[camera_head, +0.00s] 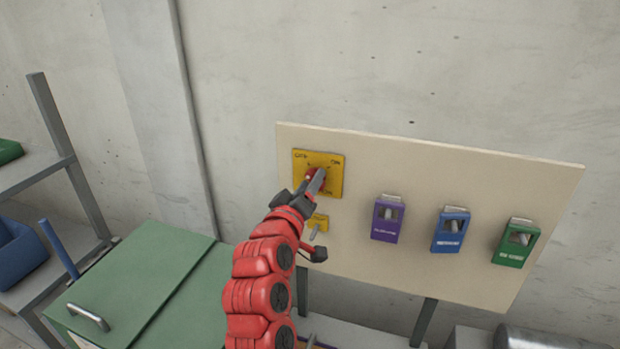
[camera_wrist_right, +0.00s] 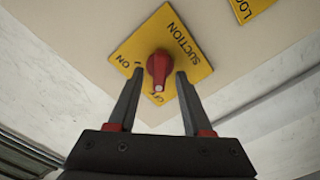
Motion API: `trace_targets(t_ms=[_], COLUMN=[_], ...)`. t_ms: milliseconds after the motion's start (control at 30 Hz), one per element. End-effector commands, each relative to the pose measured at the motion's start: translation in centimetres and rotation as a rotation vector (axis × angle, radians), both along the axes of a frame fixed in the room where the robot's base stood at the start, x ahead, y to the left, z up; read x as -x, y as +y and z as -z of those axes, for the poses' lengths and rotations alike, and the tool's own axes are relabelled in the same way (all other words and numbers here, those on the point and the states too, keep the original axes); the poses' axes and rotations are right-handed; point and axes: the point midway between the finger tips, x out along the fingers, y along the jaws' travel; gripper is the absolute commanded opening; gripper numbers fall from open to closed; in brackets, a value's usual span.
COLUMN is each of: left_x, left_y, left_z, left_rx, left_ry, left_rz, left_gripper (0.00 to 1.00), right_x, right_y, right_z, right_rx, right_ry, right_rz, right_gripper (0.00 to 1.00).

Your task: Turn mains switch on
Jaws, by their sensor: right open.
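A yellow switch plate (camera_head: 334,160) with a red rotary knob (camera_head: 314,174) is at the upper left of the panel in the head view. In the right wrist view the plate (camera_wrist_right: 190,68) reads "SUCTION" and "ON", with partly covered letters that look like "OFF". The red knob (camera_wrist_right: 159,68) sits between the fingertips, with a visible gap on each side. Its lower end lies near the "OFF" letters. My right gripper (camera_wrist_right: 159,75) is open around the knob. In the head view my right gripper (camera_head: 312,187) partly covers the plate and knob. My left gripper is out of view.
The cream panel (camera_head: 430,170) also carries a small yellow plate (camera_head: 319,222) and purple (camera_head: 387,219), blue (camera_head: 451,231) and green (camera_head: 516,243) boxes. A green cabinet (camera_head: 140,290) stands below left, beside a grey shelf (camera_head: 30,170). Bare wall lies behind.

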Motion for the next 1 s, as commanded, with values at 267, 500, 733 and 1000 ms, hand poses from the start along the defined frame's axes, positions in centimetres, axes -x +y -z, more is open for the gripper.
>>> trace_targets(t_ms=[267,500,733,1000], left_x=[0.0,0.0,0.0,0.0], left_y=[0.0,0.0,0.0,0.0], left_z=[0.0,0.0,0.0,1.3], left_rx=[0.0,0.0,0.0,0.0], left_ry=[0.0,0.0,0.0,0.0], left_rz=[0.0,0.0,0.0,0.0], left_gripper=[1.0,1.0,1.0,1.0], right_x=[-0.1,-0.1,-0.1,-0.1], right_y=[-0.1,-0.1,-0.1,-0.1], right_z=[0.0,0.0,0.0,0.3], right_rx=[0.0,0.0,0.0,-0.027], right_ry=[-0.001,-0.001,-0.001,-0.013], right_rz=[0.001,0.0,0.0,0.001], right_gripper=[0.48,0.05,0.0,0.0])
